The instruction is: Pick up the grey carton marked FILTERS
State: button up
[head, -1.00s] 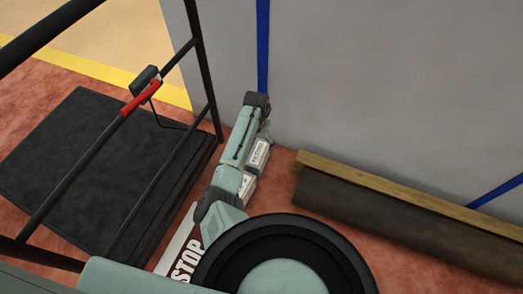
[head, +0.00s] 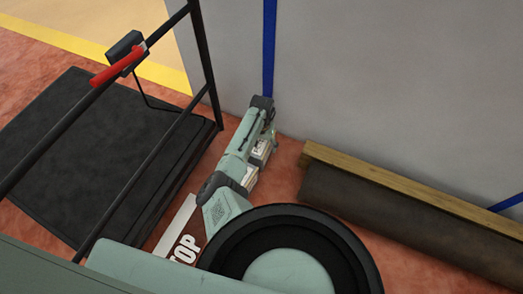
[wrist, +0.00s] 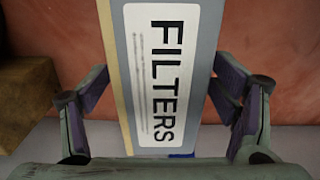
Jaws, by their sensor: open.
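The grey carton marked FILTERS (wrist: 165,75) fills the middle of the wrist view, its white label facing the camera and a tan strip along its left edge. My gripper (wrist: 168,95) is open, with one finger on each side of the carton. The left finger looks very close to the carton's side, and I cannot tell whether it touches. In the head view my gripper (head: 270,132) is low near the wall.
A black platform cart (head: 90,150) with a dark rail and red handle stands left of my arm. A wooden beam (head: 400,195) with a dark face lies along the wall at right. The grey wall (head: 390,90) rises behind.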

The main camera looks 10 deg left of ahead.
notch_tip(320, 180, down, 3)
jog(key=shift+b, duration=0.4)
jog(key=shift+c, duration=0.4)
jog(key=c, duration=1.7)
